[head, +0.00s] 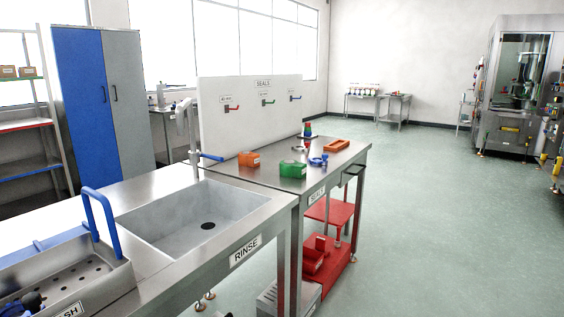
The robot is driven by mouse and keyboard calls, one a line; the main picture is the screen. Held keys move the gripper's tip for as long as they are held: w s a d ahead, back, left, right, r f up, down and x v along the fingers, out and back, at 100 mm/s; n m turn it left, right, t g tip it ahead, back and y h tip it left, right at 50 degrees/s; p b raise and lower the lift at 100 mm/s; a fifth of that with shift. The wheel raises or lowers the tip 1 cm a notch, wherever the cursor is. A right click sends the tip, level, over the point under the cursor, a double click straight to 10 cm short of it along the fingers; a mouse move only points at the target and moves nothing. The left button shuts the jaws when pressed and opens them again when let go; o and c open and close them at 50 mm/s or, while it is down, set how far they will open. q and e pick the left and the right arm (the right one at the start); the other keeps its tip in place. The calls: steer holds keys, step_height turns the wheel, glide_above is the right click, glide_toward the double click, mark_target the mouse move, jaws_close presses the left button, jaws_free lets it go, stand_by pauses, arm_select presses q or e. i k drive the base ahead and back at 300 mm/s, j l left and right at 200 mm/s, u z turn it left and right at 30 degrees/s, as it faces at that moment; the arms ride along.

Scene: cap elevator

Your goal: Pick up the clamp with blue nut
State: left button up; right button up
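A small blue item (318,161) lies on the steel table marked SEALS (345,158), right of a green bin (293,170). It may be the clamp with the blue nut, but it is too small to tell. A dark blue object (28,303) shows at the lower left edge by the wash basin, partly cut off, and I cannot tell what it is. Neither of my grippers is in view.
The sink (190,215) marked RINSE stands between the wash basin (75,270) and the SEALS table. Orange bins (249,159) and a stack of coloured rings (308,129) stand on that table. Green floor (440,230) is clear to the right.

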mark_target(315, 161)
steer(key=i+l+u, duration=0.1)
steer(key=u, duration=0.25)
steer(key=i+l+u, duration=0.1)
steer(key=u, duration=0.3)
steer(key=l+u, duration=0.35)
steer(key=i+l+u, duration=0.1)
steer(key=l+u, duration=0.45)
steer(key=l, duration=0.2)
steer(key=l+u, duration=0.25)
steer(key=l, duration=0.65)
steer(key=l+u, duration=0.25)
steer(key=l, duration=1.15)
steer(key=k+l, duration=0.15)
steer(key=l, duration=0.75)
steer(key=k+l, duration=0.15)
steer(key=l, duration=0.3)
steer(key=u, duration=0.05)
